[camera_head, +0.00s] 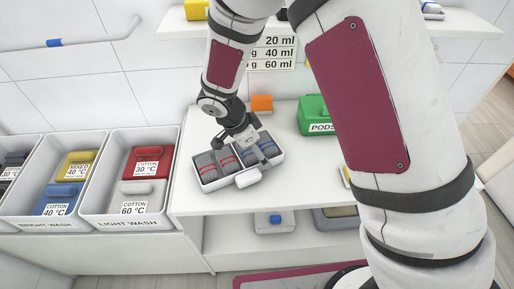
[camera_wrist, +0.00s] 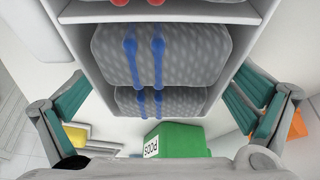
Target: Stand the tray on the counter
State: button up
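The tray (camera_head: 210,187) is white, with a white handle (camera_head: 248,178) on its front side. It holds grey rolled cloths, some with red stripes (camera_head: 229,163) and some with blue stripes (camera_head: 251,156). It sits at the counter's front edge; I cannot tell whether its underside touches the counter (camera_head: 189,199). My gripper (camera_head: 248,142) is over the tray from above. In the wrist view the tray (camera_wrist: 85,62) fills the space between the teal fingers of my gripper (camera_wrist: 160,95), which reach its two side walls. The fingertips are partly hidden.
Laundry bins (camera_head: 98,210) stand left of the counter. A green PODS box (camera_head: 312,113) and an orange block (camera_head: 262,103) are behind the tray. A shelf below holds a white container (camera_head: 274,226). My arm hides the counter's right part.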

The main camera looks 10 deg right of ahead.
jog(key=v, duration=1.1)
jog(key=shift+a+r, duration=0.1)
jog(key=shift+r, duration=0.05)
jog(key=s+d+r+n+y, duration=0.2)
jog(key=s+d+r+n, duration=0.4)
jog(key=d+r, duration=0.7)
jog(key=s+d+r+n+t+y, duration=0.1)
jog(key=s+d+r+n, duration=0.1)
jog(key=s+n, duration=0.2)
jog(key=s+d+r+n+t+y, duration=0.1)
jog(key=s+d+r+n+t, duration=0.1)
jog(key=s, duration=0.9)
jog(key=shift+d+r+n, duration=0.65)
jog(key=shift+n, duration=0.25)
